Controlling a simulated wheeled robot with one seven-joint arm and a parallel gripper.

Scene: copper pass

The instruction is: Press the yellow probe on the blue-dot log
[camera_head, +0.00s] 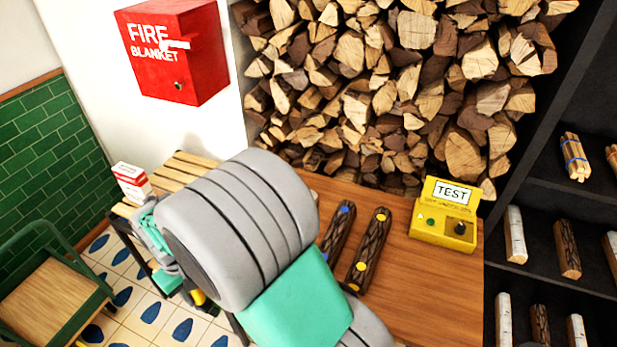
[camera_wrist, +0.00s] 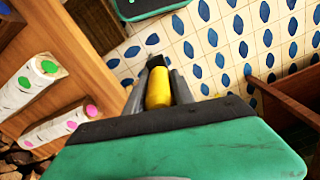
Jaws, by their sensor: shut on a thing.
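My gripper (camera_wrist: 160,78) is shut on the yellow probe (camera_wrist: 158,90), which sits between the fingers in the wrist view; its tip end is dark. A bit of yellow, probably the probe, shows in the head view beneath my arm, which hides most of the gripper. The blue-dot log (camera_head: 337,240) is a dark-bark log on the wooden table (camera_head: 420,300), right of my arm. My arm hides part of it, and the gripper is well to its left, not touching it. A log with yellow dots (camera_head: 370,250) lies beside it.
The yellow TEST box (camera_head: 445,228) stands at the table's right. White-bark logs with green dots (camera_wrist: 30,80) and pink dots (camera_wrist: 62,125) show in the wrist view. A green-framed chair (camera_head: 50,285) is at left. A red fire blanket box (camera_head: 175,55) hangs above. Shelves (camera_head: 555,190) stand right.

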